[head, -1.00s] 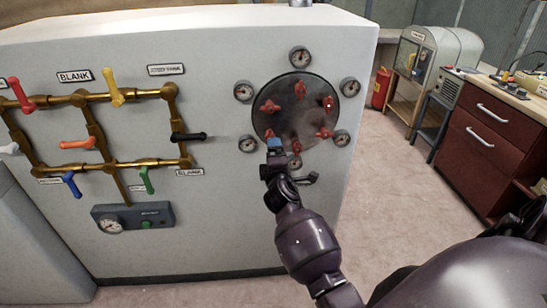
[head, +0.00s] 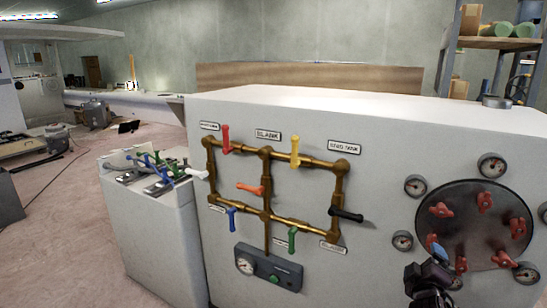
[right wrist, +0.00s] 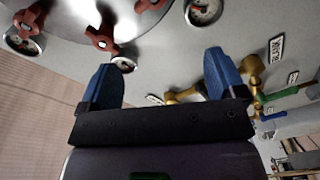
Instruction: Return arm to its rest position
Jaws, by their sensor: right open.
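My right gripper (head: 434,262) is at the lower right of the head view, in front of the lower left part of the round dark plate (head: 475,222) with red valve handles. In the right wrist view its two blue fingers (right wrist: 166,80) stand wide apart with nothing between them. A red handle (right wrist: 102,38) and a gauge (right wrist: 123,65) lie beyond the left finger, and brass piping (right wrist: 183,96) shows beyond the right one. Whether the gripper touches the panel I cannot tell. My left gripper is out of view.
The white cabinet (head: 390,125) carries brass pipes with coloured levers (head: 265,180), a gauge box (head: 268,268) and several gauges (head: 491,165). A lower white cabinet (head: 160,240) with more levers stands to its left. Open floor (head: 80,220) lies farther left.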

